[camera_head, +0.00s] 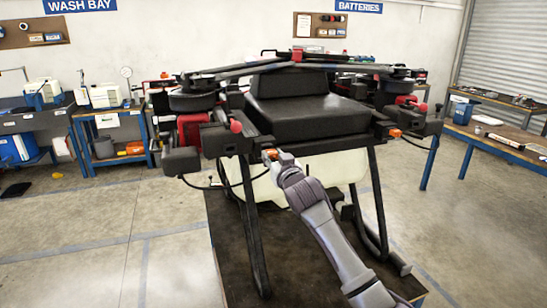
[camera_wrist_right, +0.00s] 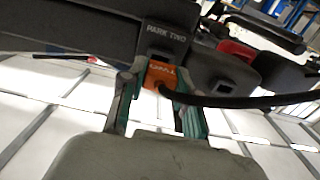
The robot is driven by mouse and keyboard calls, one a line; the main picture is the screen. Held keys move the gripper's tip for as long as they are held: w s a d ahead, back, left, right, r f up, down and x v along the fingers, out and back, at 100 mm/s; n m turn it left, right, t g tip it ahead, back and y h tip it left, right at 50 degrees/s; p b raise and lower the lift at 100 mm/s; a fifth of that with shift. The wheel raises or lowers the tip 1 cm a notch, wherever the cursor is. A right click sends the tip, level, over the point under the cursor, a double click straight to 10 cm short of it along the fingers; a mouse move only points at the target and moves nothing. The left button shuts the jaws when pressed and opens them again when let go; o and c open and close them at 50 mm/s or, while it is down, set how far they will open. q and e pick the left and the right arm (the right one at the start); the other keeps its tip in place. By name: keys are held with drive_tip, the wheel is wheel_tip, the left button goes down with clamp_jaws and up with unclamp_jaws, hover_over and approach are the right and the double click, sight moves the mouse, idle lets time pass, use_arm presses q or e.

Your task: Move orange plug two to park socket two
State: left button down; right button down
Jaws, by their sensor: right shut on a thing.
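The orange plug two (camera_wrist_right: 160,74) is between the two fingers of my right gripper (camera_wrist_right: 157,92), which is shut on it. A black cable runs from the plug to the right in the wrist view. The plug is right at the black block labelled PARK TWO (camera_wrist_right: 166,38), the park socket two. My left gripper is not in view.
The black drone (camera_head: 310,115) stands on skids on a dark platform (camera_head: 290,285). Another orange plug (camera_head: 396,133) is at its front right. A white tank (camera_head: 330,170) hangs below, behind my arm. Workbenches stand left and right; the floor between is clear.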

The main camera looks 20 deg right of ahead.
idle(0.5)
drive_tip(key=shift+w, duration=1.25)
drive_tip(key=c, duration=0.7)
unclamp_jaws()
drive_tip(key=shift+c, duration=0.2)
drive_tip(key=shift+s, duration=0.1)
drive_tip(key=s, duration=1.1)
drive_tip(key=shift+s+d, duration=0.2)
drive_tip(key=shift+s, duration=0.2)
